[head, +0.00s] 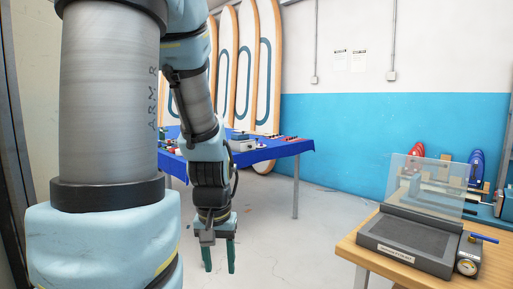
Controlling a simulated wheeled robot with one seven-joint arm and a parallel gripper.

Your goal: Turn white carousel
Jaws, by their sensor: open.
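I cannot make out a white carousel for certain. Small items stand on the table with the blue cloth (285,151) in the back middle, among them a pale box-like thing (243,145), too small to identify. My arm hides the left part of that table. My gripper (219,270) hangs pointing down in front of the table, low over the grey floor. Its two green fingers are apart with nothing between them.
A wooden bench (345,246) at the right holds a dark device with a clear shield (430,185) and a round gauge (467,267). Tall white boards (245,60) lean at the back. Grey floor (290,230) is clear between table and bench.

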